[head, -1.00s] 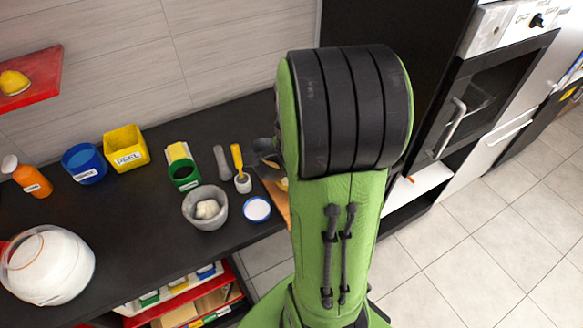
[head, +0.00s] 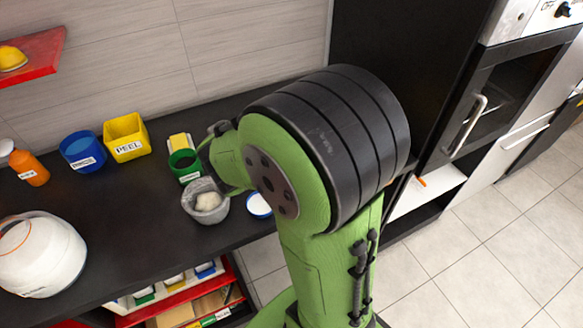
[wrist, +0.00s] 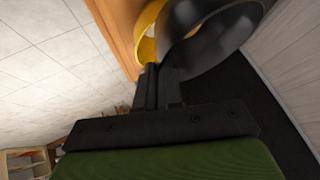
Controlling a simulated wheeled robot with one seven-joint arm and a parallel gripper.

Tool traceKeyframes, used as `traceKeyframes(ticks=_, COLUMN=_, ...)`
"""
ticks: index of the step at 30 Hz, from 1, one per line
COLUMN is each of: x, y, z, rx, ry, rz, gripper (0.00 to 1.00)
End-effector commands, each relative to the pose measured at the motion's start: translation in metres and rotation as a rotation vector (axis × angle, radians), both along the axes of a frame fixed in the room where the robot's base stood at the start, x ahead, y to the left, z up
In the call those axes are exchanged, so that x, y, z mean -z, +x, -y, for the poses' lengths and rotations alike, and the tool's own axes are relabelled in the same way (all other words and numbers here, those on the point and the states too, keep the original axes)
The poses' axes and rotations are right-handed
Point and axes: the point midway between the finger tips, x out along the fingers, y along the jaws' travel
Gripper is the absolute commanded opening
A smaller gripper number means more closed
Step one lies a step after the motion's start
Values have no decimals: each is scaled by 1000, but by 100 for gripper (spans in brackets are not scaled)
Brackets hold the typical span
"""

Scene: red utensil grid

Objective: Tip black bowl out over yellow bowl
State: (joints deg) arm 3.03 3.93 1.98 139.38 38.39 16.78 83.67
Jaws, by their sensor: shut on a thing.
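My gripper (wrist: 158,88) is shut on the rim of the black bowl (wrist: 222,48) in the wrist view. The yellow bowl (wrist: 146,42) shows just left of the black bowl and partly behind it, over a brown wooden surface. The black bowl overlaps it in this view; whether they touch and how far the black bowl is tilted, I cannot tell. Any contents of the black bowl are unclear. In the head view my arm hides both bowls and the fingertips.
On the black counter stand a grey bowl with a pale lump (head: 207,208), a green container (head: 185,165), a yellow PEEL box (head: 126,137), a blue box (head: 83,152), an orange bottle (head: 29,168) and a large white jar (head: 40,255). A white-and-blue round item (head: 259,205) sits near the front edge.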

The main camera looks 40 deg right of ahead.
Motion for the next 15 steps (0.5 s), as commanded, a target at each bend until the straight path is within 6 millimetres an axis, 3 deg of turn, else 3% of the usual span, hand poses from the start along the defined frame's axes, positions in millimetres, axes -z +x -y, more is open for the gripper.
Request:
traceKeyframes(ticks=8, x=-8, y=0, z=1, rx=3, ry=0, rz=4, gripper=0)
traceKeyframes(ticks=15, x=-37, y=0, z=1, rx=2, ry=0, rz=5, gripper=0)
